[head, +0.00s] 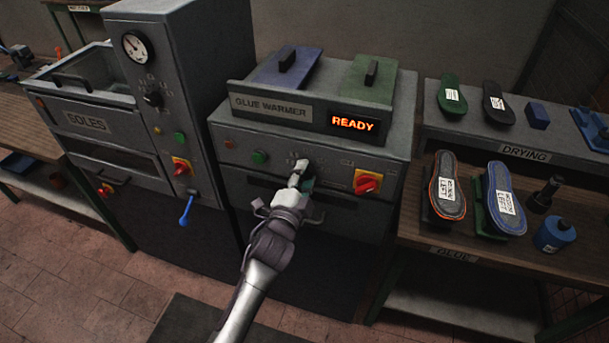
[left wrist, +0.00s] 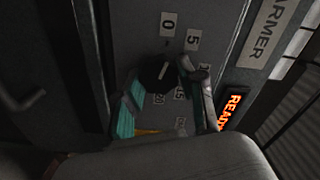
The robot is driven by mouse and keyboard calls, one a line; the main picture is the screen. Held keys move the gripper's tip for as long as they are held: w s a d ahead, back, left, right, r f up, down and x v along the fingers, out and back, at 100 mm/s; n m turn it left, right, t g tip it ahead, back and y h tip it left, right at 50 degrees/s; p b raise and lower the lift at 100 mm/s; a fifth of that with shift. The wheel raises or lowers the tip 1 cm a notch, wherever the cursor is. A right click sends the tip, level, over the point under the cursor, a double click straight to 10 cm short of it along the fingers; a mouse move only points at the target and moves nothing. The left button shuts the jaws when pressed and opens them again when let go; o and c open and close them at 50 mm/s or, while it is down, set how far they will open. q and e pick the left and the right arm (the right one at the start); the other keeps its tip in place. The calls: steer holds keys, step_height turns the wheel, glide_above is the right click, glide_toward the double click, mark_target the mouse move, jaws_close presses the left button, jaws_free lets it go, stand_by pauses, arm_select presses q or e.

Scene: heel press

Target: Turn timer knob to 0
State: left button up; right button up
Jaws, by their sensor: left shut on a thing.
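The timer knob (left wrist: 151,74) is a dark round knob on the grey front of the glue warmer (head: 240,145). In the left wrist view it has a white pointer mark, and the printed labels 0 (left wrist: 168,23) and 5 (left wrist: 193,39) stand near it, with higher numbers further round. The pointer's exact reading is hard to tell. My left gripper (head: 303,180) is at the panel, shut on the knob. In the left wrist view its teal-padded fingers (left wrist: 165,97) are on either side of the knob. In the head view the gripper mostly hides the knob.
The display (head: 353,124) reads READY. A red switch on a yellow plate (head: 367,182) is right of the gripper, a green button (head: 260,157) left. The right bench (head: 440,232) holds soles and a blue bottle (head: 554,234).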

arm_select(q)
steer(key=shift+n, duration=0.5)
steer(key=o, duration=1.1)
steer(key=shift+o, duration=0.2)
steer(key=shift+s+a, duration=0.1)
steer(key=shift+s, duration=0.05)
steer(key=v, duration=1.1)
steer(key=shift+s, duration=0.3)
steer(key=shift+a, duration=0.1)
